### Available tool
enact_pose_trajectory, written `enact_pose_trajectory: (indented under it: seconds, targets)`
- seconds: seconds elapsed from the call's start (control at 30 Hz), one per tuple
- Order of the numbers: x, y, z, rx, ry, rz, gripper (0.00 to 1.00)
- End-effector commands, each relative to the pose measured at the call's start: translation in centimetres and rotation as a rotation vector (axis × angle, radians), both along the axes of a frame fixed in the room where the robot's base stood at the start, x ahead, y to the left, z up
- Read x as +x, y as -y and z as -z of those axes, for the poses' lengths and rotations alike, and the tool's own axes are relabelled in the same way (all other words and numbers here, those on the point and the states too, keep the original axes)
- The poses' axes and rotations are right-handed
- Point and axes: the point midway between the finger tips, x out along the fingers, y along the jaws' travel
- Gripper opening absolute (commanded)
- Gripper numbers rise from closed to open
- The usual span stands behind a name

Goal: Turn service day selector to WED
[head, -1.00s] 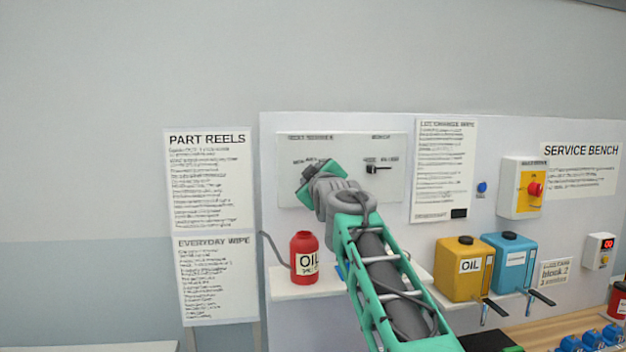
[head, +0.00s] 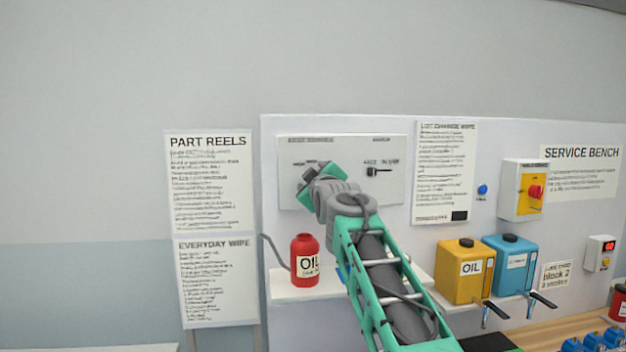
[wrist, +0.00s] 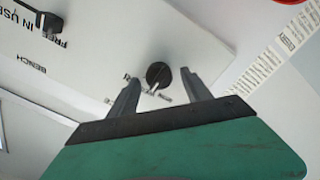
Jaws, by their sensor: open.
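The service day selector is a round black knob (wrist: 158,75) with a pale pointer mark, on a white panel (head: 343,190). Small day labels sit around it, too blurred to read in full, so I cannot tell which day it points at. My gripper (wrist: 160,90) is open in the wrist view, with one finger on each side of the knob. I see no clear contact with it. In the head view my gripper (head: 310,185) is at the panel's left part and hides the knob.
A black bench switch (head: 373,171) marked FREE and IN USE is to the right on the same panel. A red oil bottle (head: 304,262) stands on the shelf below. Yellow (head: 464,268) and blue (head: 509,264) containers stand further right.

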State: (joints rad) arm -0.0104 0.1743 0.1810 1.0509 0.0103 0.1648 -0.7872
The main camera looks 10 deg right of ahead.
Motion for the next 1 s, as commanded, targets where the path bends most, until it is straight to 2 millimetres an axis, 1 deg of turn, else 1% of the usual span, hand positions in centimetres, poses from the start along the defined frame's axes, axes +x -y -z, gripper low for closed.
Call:
enact_pose_trajectory:
  seconds: [0.07,0.13,0.3,0.4,0.47,0.57,1.0]
  targets:
    - [-0.5,0.0,0.1,0.0,0.001,0.0,0.57]
    - [-1.5,0.0,0.2,0.0,0.003,0.0,0.57]
    - [-5.1,0.0,0.3,0.0,0.004,0.0,0.57]
    - [-6.7,0.0,0.3,0.0,0.002,-0.001,0.57]
    - [-7.4,0.0,0.2,0.0,0.001,0.0,0.57]
    - [-7.8,0.0,0.1,0.0,0.001,-0.001,0.57]
    - [-7.8,0.0,0.0,0.0,0.001,-0.001,0.57]
